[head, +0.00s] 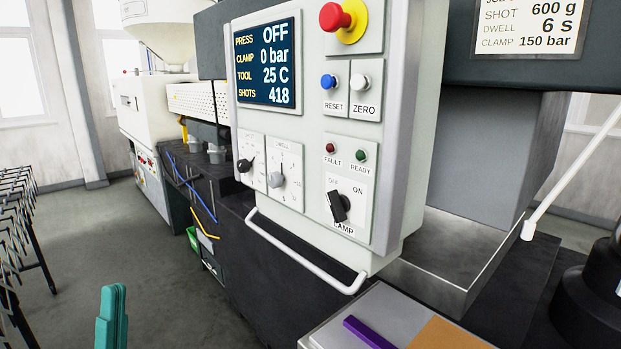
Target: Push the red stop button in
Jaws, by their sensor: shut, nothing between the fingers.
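The red stop button (335,17) is a mushroom head on a yellow collar (352,24), at the top right of the pale control panel (416,110). It stands out from the panel, and nothing touches it. My gripper (113,318), with teal fingers, shows at the bottom left edge. Its fingers are together with nothing between them. It is well below and left of the button, apart from the panel. The rest of my gripper is cut off by the frame.
The panel has a screen (268,62) reading PRESS OFF, a blue reset button (328,82), a white zero button (360,81), knobs and a clamp switch (338,206). A white handrail (305,254) juts out below. A purple bar (369,332) lies on a surface at bottom.

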